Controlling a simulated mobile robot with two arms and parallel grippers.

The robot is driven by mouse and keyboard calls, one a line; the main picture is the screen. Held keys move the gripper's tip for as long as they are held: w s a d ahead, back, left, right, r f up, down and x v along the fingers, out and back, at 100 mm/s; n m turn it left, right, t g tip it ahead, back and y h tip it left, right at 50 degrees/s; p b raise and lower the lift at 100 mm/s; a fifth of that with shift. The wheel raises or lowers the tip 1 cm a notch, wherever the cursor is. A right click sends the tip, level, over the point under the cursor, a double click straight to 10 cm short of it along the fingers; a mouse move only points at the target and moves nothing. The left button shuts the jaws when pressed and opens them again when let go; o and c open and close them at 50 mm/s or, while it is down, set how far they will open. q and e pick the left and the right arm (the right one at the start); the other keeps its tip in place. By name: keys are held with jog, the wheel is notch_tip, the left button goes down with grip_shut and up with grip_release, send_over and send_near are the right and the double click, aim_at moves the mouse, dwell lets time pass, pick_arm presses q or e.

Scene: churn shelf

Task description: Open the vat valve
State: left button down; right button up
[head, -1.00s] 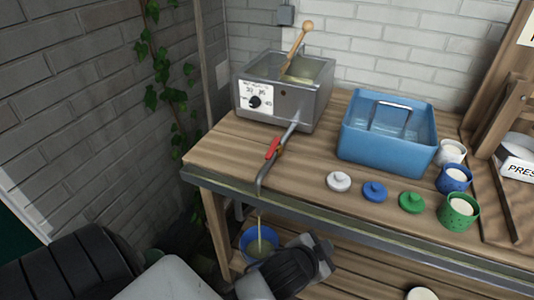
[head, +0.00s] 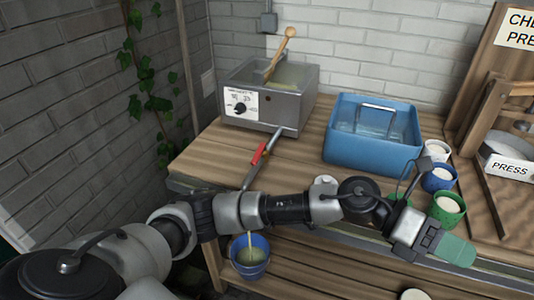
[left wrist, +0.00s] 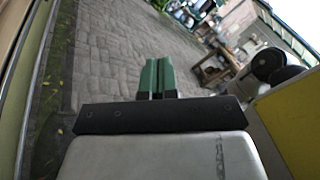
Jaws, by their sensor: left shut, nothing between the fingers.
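The steel vat (head: 287,105) stands at the back left of the bench, with a dial on its front and a wooden paddle (head: 280,55) inside. Its outlet pipe (head: 275,146) slopes to the bench's front edge. The red valve handle (head: 258,153) lies along the pipe. A thin pale stream runs down below my arm into a blue bucket (head: 250,268) holding yellowish liquid. My left gripper (head: 456,251) has green fingers, shut and empty, at the bench's front right, far from the valve. It also shows in the left wrist view (left wrist: 156,77). The pipe's lower end is hidden behind my arm.
A blue tub (head: 372,157) stands mid-bench. White, blue (head: 439,179) and green (head: 447,208) cups stand to its right, beside a wooden press labelled PRESS (head: 510,168). My left arm crosses the front edge, partly covering small lids. A brick wall is at left.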

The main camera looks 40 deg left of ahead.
pick_arm(q)
jog(key=w+a+f+m+y, duration=0.3)
jog(key=a+f+m+y, duration=0.25)
jog(key=y, duration=0.25)
jog(key=n+y, duration=0.2)
jog(key=y, duration=1.2)
send_near(259, 155)
jog(key=s+d+f, duration=0.1)
jog(key=d+f, duration=0.2)
jog(key=f, duration=0.4)
jog(key=a, duration=0.1)
jog(key=s+a, duration=0.1)
jog(key=a, duration=0.1)
jog(key=shift+f+m+t, duration=0.1)
jog(key=shift+m+t, duration=0.15)
jog(key=shift+t, duration=0.15)
jog(key=shift+s+a, duration=0.2)
jog(key=shift+a, duration=0.15)
